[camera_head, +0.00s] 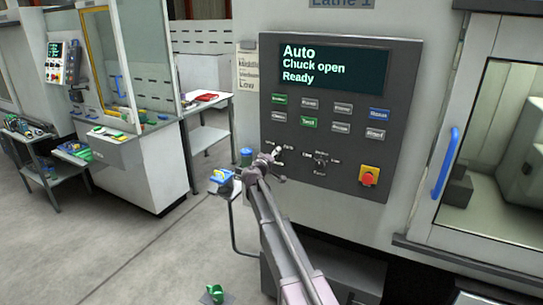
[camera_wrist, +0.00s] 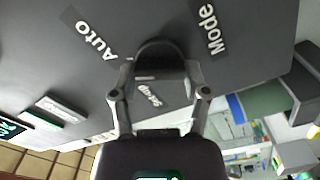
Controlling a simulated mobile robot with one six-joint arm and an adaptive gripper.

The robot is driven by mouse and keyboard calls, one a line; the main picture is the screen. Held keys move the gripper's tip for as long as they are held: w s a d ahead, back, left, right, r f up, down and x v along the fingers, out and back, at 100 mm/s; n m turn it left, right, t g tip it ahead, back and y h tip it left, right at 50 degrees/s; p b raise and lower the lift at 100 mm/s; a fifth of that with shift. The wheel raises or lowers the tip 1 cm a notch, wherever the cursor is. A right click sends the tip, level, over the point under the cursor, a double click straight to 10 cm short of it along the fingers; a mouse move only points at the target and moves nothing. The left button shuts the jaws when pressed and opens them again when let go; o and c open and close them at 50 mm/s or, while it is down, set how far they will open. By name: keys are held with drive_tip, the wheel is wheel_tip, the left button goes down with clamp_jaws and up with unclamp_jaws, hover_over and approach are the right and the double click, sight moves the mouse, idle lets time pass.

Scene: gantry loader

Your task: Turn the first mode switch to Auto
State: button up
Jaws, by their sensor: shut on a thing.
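The mode switch (camera_wrist: 160,50) is a dark round knob on the lathe's control panel, between the labels "Auto" and "Mode" in the wrist view. My gripper (camera_wrist: 160,76) is shut on the knob, one finger on each side. In the head view my gripper (camera_head: 271,157) is at the lower left of the control panel (camera_head: 335,125), hiding most of the switch. The screen (camera_head: 335,67) reads "Auto", "Chuck open", "Ready". Which label the knob's pointer faces is hidden.
Right of the switch are a second rotary selector (camera_head: 320,159) and a red stop button (camera_head: 369,178) on yellow. Several push buttons sit above. A door with a blue handle (camera_head: 445,163) is at right. A small side table with blue items stands left of my gripper.

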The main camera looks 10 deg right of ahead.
drive_tip(key=shift+s+d+m, duration=0.1)
drive_tip(key=shift+d+m, duration=0.15)
drive_tip(key=shift+m, duration=0.15)
drive_tip(key=o, duration=1.2)
drive_tip(key=shift+f, duration=0.1)
drive_tip(key=shift+c, duration=0.2)
drive_tip(key=shift+a, duration=0.15)
drive_tip(key=v, duration=1.1)
drive_tip(key=shift+s+a, duration=0.15)
drive_tip(key=shift+s, duration=0.15)
